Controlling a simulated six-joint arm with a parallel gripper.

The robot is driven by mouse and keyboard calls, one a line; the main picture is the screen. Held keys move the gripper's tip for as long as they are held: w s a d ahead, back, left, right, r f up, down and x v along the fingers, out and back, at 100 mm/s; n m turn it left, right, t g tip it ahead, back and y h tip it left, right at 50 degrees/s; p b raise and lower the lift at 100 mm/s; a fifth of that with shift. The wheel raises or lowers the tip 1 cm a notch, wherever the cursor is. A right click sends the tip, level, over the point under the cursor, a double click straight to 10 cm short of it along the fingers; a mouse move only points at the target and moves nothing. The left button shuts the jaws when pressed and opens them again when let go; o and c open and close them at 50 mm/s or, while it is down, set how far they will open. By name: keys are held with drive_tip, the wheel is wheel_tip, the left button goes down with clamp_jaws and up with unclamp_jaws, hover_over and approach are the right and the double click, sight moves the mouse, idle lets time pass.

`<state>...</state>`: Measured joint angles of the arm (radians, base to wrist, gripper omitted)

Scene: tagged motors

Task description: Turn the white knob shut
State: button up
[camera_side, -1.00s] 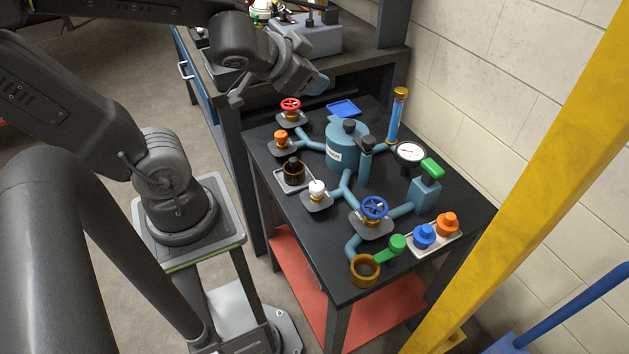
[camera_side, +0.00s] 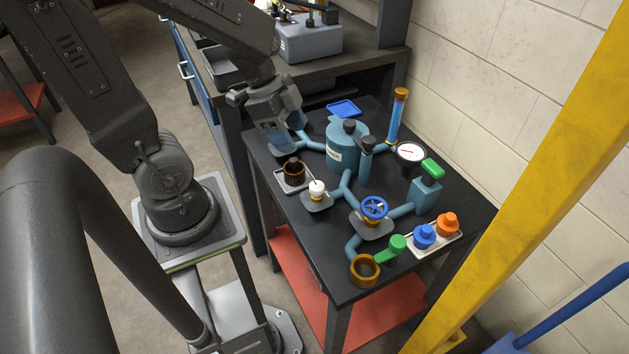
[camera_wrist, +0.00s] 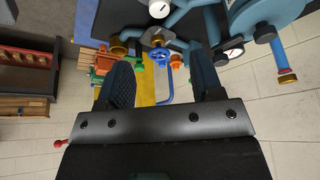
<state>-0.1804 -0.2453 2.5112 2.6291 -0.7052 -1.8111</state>
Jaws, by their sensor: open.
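The white knob (camera_side: 316,187) sits on a small grey plate on the bench's pipework, between the black knob and the blue handwheel. A white round top, likely the same knob (camera_wrist: 159,9), shows at the top edge of the wrist view. My gripper (camera_side: 280,146) points down at the bench's far left, behind and left of the white knob and apart from it. Its fingers (camera_wrist: 162,78) are spread with nothing between them.
A black-topped knob (camera_side: 293,170) on a tray stands left of the white knob. A teal tank (camera_side: 340,157), a blue handwheel (camera_side: 375,207), a gauge (camera_side: 410,152) and a green lever (camera_side: 396,244) stand around. The bench top (camera_side: 300,232) is bare in front.

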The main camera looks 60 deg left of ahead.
sight(316, 185)
drive_tip(key=x, duration=1.3)
drive_tip(key=shift+f, duration=0.35)
drive_tip(key=shift+d, duration=0.1)
drive_tip(key=c, duration=0.9)
